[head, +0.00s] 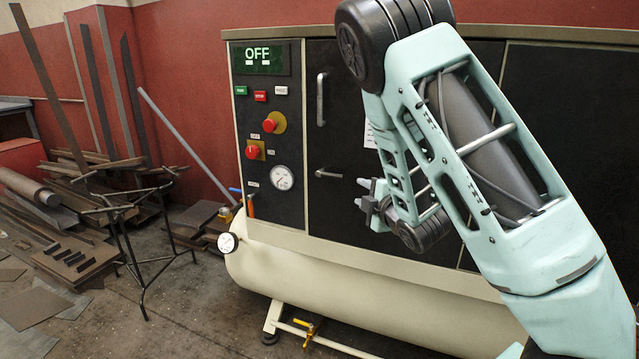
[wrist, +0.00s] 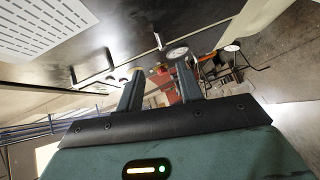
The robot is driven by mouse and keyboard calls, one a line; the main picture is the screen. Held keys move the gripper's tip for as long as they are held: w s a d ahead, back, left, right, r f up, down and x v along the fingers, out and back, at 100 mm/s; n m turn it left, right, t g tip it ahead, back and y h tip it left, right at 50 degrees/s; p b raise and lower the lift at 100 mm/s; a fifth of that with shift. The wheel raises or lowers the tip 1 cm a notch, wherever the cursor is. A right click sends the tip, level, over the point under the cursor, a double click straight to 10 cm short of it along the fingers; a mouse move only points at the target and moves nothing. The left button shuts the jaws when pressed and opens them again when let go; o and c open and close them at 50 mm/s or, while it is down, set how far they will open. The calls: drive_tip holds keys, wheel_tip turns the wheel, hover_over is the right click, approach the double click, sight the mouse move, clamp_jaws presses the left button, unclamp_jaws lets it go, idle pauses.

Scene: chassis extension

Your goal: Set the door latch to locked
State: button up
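The door latch (head: 328,174) is a short dark lever on the black cabinet door (head: 335,135), below a vertical bar handle (head: 321,99). It lies roughly horizontal, pivot at its left end. A small lever, likely the latch, shows in the wrist view (wrist: 158,41), close to the round gauge. My gripper (head: 364,193) is to the right of the latch and a little lower, apart from it. Its two fingers are spread with nothing between them, and also show in the wrist view (wrist: 160,67). Whether the latch is locked cannot be read.
Left of the door is a control panel with an OFF display (head: 264,59), red knobs and a pressure gauge (head: 282,177). A cream tank (head: 330,275) juts out below the cabinet. A metal stand (head: 135,240) and scrap pieces lie at the left.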

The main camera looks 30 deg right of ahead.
sight(334, 177)
drive_tip(key=w, duration=0.5)
drive_tip(key=w+d+f+p, duration=0.1)
drive_tip(key=w, duration=0.5)
drive_tip(key=w+d+f+p, duration=0.1)
drive_tip(key=w, duration=0.4)
drive_tip(key=shift+w+f, duration=0.1)
drive_tip(key=shift+w, duration=0.2)
clamp_jaws()
